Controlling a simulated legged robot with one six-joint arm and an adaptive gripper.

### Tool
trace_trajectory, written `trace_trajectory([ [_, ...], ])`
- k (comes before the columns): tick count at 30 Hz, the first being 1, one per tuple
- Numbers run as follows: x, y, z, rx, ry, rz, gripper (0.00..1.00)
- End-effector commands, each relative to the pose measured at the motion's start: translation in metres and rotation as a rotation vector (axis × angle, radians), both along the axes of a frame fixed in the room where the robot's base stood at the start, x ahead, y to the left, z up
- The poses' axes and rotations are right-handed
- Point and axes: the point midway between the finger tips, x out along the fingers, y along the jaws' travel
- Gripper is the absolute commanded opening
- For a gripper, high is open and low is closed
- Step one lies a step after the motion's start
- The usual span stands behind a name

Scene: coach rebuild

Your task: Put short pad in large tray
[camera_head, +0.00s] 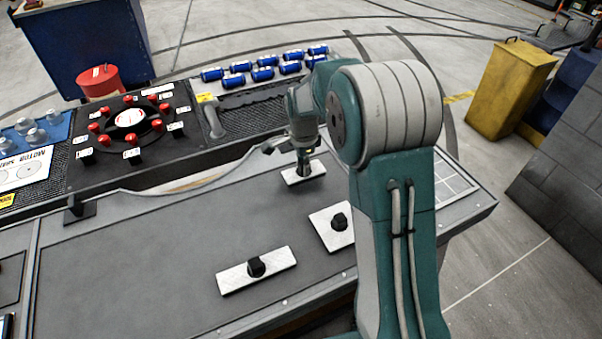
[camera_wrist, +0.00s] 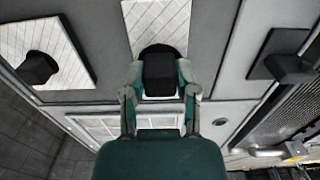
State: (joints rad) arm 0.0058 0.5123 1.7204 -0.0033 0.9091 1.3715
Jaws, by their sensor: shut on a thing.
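My gripper (camera_head: 304,158) is shut on the black knob of a short pale pad (camera_head: 291,180), at the far side of the grey worktop. In the wrist view my gripper (camera_wrist: 160,82) has its fingers on both sides of the knob (camera_wrist: 158,70), and the pad (camera_wrist: 150,17) reaches beyond it. I cannot tell whether the pad touches the worktop. A white-lined, sectioned area (camera_head: 457,190) at the worktop's right end may be the tray; my arm hides part of it. It also shows in the wrist view (camera_wrist: 92,127).
A squarish pad (camera_head: 322,217) and a longer pad (camera_head: 228,280), both with black knobs, lie nearer on the worktop. A black bracket (camera_head: 80,209) stands at left. Blue cylinders (camera_head: 262,74) and a red-knobbed panel (camera_head: 90,160) lie behind. The left worktop is clear.

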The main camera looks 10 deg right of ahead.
Motion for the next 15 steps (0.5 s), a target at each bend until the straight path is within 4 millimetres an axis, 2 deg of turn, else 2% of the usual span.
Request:
trace_trajectory([
  [7, 0.003, 0.005, -0.034, 0.0, 0.003, 0.0, 0.0],
  [15, 0.003, 0.005, -0.037, 0.0, 0.0, 0.0, 0.0],
])
